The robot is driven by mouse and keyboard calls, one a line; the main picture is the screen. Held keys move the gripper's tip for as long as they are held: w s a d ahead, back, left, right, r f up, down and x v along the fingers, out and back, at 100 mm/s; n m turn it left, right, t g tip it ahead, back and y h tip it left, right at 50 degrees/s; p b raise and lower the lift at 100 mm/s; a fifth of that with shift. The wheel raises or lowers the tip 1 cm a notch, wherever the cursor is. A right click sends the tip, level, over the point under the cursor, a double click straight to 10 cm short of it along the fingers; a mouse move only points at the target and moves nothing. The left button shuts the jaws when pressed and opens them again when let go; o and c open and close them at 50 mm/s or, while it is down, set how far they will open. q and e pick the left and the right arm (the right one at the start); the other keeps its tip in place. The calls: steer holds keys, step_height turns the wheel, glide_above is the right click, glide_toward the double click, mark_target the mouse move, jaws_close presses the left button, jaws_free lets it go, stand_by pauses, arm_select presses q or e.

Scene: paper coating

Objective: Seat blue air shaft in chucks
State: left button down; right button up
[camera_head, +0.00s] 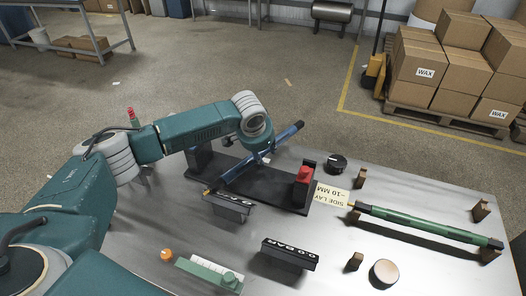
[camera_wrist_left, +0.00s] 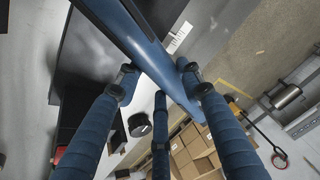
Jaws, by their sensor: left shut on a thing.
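The blue air shaft (camera_head: 276,144) is held tilted above the black chuck stand, its upper end pointing to the back right and its brass-coloured lower end near the stand's front left. My left gripper (camera_head: 264,154) is shut on it near mid-length. The stand's base (camera_head: 250,184) carries a black left chuck post (camera_head: 200,158) and a right chuck post (camera_head: 305,190) with a red part (camera_head: 304,174). The shaft looks apart from both posts. In the left wrist view, the shaft (camera_wrist_left: 150,52) passes between the fingers of my gripper (camera_wrist_left: 158,76). My right gripper is out of view.
A green shaft (camera_head: 425,223) lies at the right of the metal table (camera_head: 330,240) near small brown blocks. Wax boxes (camera_head: 440,62) stand beyond.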

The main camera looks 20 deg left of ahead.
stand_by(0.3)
arm_select(q)
steer(key=shift+f, duration=0.15)
steer(key=c, duration=1.1)
jaws_free()
steer(key=shift+s, duration=0.1)
steer(key=shift+r, duration=0.35)
steer(key=v, duration=1.1)
steer(key=shift+s+r+b, duration=0.2)
steer(key=shift+r+b, duration=0.15)
steer(key=shift+b, duration=0.05)
